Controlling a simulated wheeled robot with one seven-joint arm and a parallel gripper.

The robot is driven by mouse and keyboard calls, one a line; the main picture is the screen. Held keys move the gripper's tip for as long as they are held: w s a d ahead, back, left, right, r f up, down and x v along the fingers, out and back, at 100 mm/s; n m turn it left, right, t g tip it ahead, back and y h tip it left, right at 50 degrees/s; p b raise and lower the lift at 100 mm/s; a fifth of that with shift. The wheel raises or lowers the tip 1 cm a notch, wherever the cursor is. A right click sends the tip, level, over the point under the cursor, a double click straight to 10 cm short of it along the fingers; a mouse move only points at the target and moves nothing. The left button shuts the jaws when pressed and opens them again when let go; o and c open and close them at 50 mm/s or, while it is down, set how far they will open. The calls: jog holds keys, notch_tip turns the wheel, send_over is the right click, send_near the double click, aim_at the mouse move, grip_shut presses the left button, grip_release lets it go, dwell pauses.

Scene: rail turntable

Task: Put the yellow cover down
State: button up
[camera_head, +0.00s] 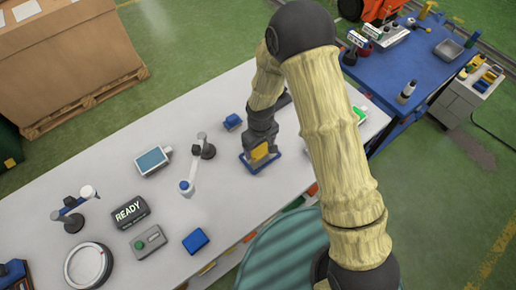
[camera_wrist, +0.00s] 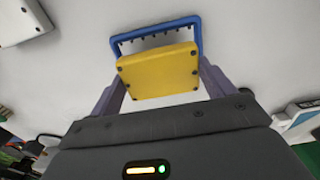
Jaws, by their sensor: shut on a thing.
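The yellow cover (camera_head: 260,153) is a yellow block with dark screws at its corners. My gripper (camera_head: 263,150) is shut on it, pointing down over the white table. In the wrist view the cover (camera_wrist: 158,70) sits between the two fingers of my gripper (camera_wrist: 160,66). A blue open frame (camera_wrist: 155,27) shows just beyond the cover. In the head view this frame (camera_head: 246,166) is on the table around the gripper's tip. I cannot tell whether the cover touches the frame or the table.
The white table (camera_head: 105,175) holds a blue block (camera_head: 195,240), a small blue piece (camera_head: 232,121), a screen (camera_head: 152,161), a READY display (camera_head: 130,212), a button box (camera_head: 148,241), a round disc (camera_head: 88,264) and a small white arm (camera_head: 196,160). A blue table (camera_head: 415,65) stands at right.

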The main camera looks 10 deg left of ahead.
aim_at(261, 148)
jog(key=shift+f+p, duration=0.35)
jog(key=shift+f, duration=1.2)
jog(key=shift+f, duration=0.2)
jog(key=o, duration=1.2)
jog(key=shift+d+r, duration=0.1)
jog(key=shift+w+r, duration=0.15)
jog(key=shift+r, duration=0.25)
notch_tip(261, 148, up, 12)
jog(key=b, duration=0.3)
jog(key=shift+f, duration=0.25)
